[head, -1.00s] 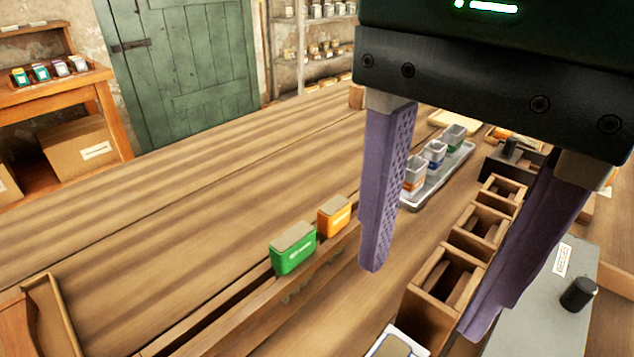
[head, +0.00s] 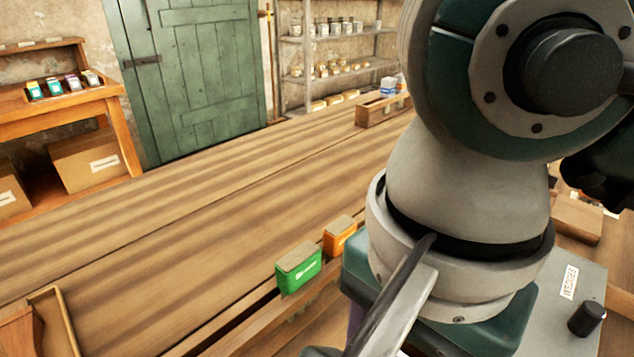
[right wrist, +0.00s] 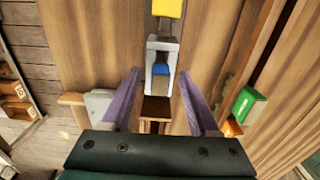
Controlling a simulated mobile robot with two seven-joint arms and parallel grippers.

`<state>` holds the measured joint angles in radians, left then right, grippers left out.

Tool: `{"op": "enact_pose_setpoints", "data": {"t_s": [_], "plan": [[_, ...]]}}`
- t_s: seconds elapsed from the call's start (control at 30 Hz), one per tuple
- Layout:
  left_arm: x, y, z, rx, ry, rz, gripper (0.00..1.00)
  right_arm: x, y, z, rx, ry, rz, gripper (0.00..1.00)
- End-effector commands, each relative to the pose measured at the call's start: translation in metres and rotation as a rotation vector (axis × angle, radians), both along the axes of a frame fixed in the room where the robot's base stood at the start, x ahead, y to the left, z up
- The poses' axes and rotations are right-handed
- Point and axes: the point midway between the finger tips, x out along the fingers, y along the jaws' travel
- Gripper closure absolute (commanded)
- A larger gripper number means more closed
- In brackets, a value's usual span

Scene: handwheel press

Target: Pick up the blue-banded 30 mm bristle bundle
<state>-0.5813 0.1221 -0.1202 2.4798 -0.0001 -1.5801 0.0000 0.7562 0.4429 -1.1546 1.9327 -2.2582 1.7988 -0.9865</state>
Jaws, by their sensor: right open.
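In the right wrist view, a small piece with a blue band (right wrist: 161,70) and a tan-brown part sits in a pale grey-white holder (right wrist: 161,45). It looks like the blue-banded bundle; its size cannot be read. My right gripper (right wrist: 160,76) has two purple fingers spread apart, one on each side of this piece in the picture, with a gap to both. Nothing is held. In the head view my right arm covers the bundle and nearly all of the gripper. My left gripper is not in view.
A green block (head: 298,271) and an orange block (head: 340,236) stand on a wooden rail beside my right arm. A yellow piece (right wrist: 168,8) lies beyond the holder. A grey panel with a black knob (head: 587,319) is at the right.

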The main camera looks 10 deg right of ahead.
Motion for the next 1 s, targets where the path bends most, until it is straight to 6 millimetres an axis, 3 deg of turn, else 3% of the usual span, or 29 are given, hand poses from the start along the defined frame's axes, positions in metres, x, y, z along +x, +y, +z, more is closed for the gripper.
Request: {"op": "enact_pose_setpoints", "data": {"t_s": [0.07,0.57,1.0], "plan": [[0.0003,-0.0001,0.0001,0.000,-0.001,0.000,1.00,0.0000,0.0001,0.0003,0.000,0.000,0.000,0.44],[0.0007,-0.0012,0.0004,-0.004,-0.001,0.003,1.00,0.0000,0.0001,0.0006,0.001,0.001,-0.001,1.00],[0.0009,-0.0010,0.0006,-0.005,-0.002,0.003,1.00,0.0000,0.0001,0.0008,0.001,0.001,-0.001,1.00]]}}
